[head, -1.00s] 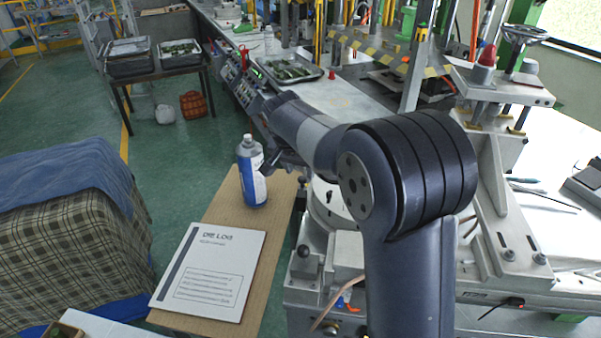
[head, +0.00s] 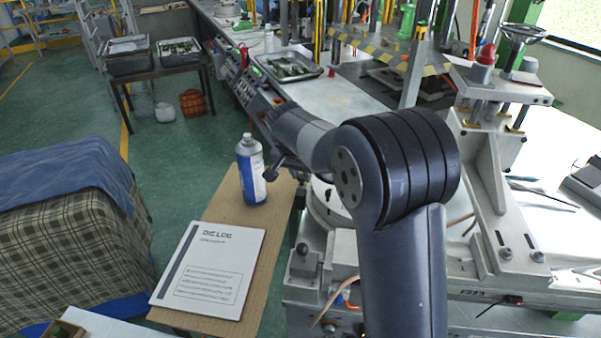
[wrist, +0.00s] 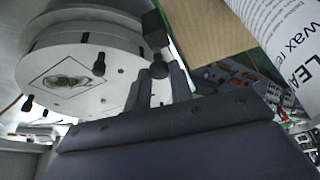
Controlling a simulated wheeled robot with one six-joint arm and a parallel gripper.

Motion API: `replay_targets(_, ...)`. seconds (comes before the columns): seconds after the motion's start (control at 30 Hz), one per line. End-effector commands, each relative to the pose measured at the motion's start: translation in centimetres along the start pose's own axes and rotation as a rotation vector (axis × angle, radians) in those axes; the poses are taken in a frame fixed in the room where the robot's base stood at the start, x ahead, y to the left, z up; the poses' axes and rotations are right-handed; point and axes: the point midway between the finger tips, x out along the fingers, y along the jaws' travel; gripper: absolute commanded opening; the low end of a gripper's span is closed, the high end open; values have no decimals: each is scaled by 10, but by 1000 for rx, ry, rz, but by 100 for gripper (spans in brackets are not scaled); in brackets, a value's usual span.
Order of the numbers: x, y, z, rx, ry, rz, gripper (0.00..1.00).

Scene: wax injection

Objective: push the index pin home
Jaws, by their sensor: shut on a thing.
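In the wrist view, my gripper (wrist: 158,88) reaches up from the bottom with its two grey fingers close together. A black round knob, which looks like the index pin (wrist: 159,69), sits between the fingertips, and the gripper is shut on it. A dark block (wrist: 153,28) stands just beyond the knob. The round metal die plate (wrist: 80,62) is beside the fingers on the left. How deep the pin sits is hidden. In the head view, my gripper (head: 272,172) is small and partly hidden by my arm, between the bottle and the machine.
The machine's frame (head: 490,190) stands right of my arm.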

Motion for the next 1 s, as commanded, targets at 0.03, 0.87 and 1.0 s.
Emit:
replay_targets(0.03, 0, 0, 0, 0, 0, -1, 4)
replay_targets(0.87, 18, 0, 8, -1, -2, 1, 0)
replay_targets(1.0, 19, 0, 8, -1, -4, 2, 25)
